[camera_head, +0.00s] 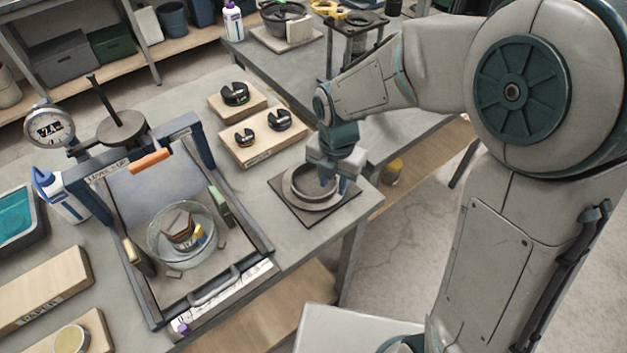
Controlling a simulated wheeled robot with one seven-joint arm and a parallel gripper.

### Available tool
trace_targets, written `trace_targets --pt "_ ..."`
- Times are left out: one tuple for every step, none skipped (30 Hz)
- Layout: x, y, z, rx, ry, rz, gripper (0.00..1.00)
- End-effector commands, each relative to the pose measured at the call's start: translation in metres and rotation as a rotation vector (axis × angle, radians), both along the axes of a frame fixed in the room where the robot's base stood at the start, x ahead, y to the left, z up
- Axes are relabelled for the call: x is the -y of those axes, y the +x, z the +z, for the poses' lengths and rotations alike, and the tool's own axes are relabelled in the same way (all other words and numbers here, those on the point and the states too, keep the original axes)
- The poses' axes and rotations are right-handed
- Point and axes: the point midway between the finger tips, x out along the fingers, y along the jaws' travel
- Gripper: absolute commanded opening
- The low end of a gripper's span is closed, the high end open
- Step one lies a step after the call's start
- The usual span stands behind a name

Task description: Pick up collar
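A grey metal ring, which looks like the collar (298,192), sits on a dark square plate (313,216) near the right corner of the workbench. My gripper (335,184) points down at the right side of the ring. Its two fingers appear a little apart at the ring's right rim, one toward the inside and one toward the outside. I cannot tell whether they touch the rim. Part of the ring's right rim is hidden behind the fingers.
Wooden blocks with dark slotted weights (280,119) stand behind the ring. To the left is a lever frame (250,228) with a glass bowl (153,246) inside and a dial gauge (47,128) beyond. The bench's right edge is close to the plate.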

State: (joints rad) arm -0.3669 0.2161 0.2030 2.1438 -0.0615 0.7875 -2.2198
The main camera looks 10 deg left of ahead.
Motion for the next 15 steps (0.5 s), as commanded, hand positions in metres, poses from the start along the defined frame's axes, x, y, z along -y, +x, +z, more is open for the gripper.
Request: trace_targets --pt "0.0 0.0 -0.008 -0.003 -0.001 0.0 0.3" --pt "0.0 0.0 -0.012 -0.003 -0.001 0.0 0.3" --pt "0.0 0.0 -0.015 -0.002 0.0 0.0 0.3" --pt "0.0 0.0 -0.017 -0.002 0.0 0.001 0.3" --pt "0.0 0.0 -0.019 -0.002 0.0 0.001 0.3" --pt "0.0 0.0 -0.02 -0.001 0.0 0.0 0.3" --pt "0.0 0.0 -0.021 -0.001 0.0 0.0 0.3" --pt "0.0 0.0 -0.021 0.0 0.001 0.0 0.3" --pt "0.0 0.0 -0.021 0.0 0.001 0.0 0.3" --pt "0.0 0.0 -0.02 0.0 0.001 0.0 0.3" --pt "0.0 0.0 -0.02 0.0 0.001 0.0 0.3" --pt "0.0 0.0 -0.02 0.0 0.001 0.0 0.3" --pt "0.0 0.0 -0.02 0.0 0.001 -0.001 0.21" --pt "0.0 0.0 -0.02 0.0 0.001 -0.001 0.13" --pt "0.0 0.0 -0.02 0.0 0.001 -0.001 0.02"
